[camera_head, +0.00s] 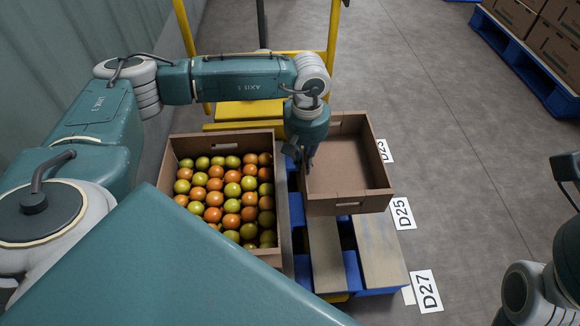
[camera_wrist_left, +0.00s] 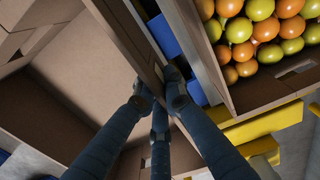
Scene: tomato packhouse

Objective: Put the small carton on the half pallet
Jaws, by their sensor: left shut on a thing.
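The small carton (camera_head: 350,204) is an empty open brown box with a hand slot in its far wall. My left gripper (camera_head: 303,161) is shut on its left wall; the wrist view shows the fingers (camera_wrist_left: 160,92) on both sides of the upper edge of the carton wall (camera_wrist_left: 128,48). The carton looks nearly level. It is over the far part of the half pallet (camera_head: 380,252), which has blue parts and worn wooden boards. Whether its base touches the boards is hidden. My right gripper is out of the picture; only parts of my right arm show at the right edge.
A brown crate (camera_head: 222,136) full of orange and green tomatoes stands close on the left. A yellow frame (camera_head: 330,50) rises behind. White floor labels, including D25 (camera_head: 401,213) and D27 (camera_head: 427,292), lie on the right. Stacked cartons (camera_head: 555,45) stand at far right. Floor between is clear.

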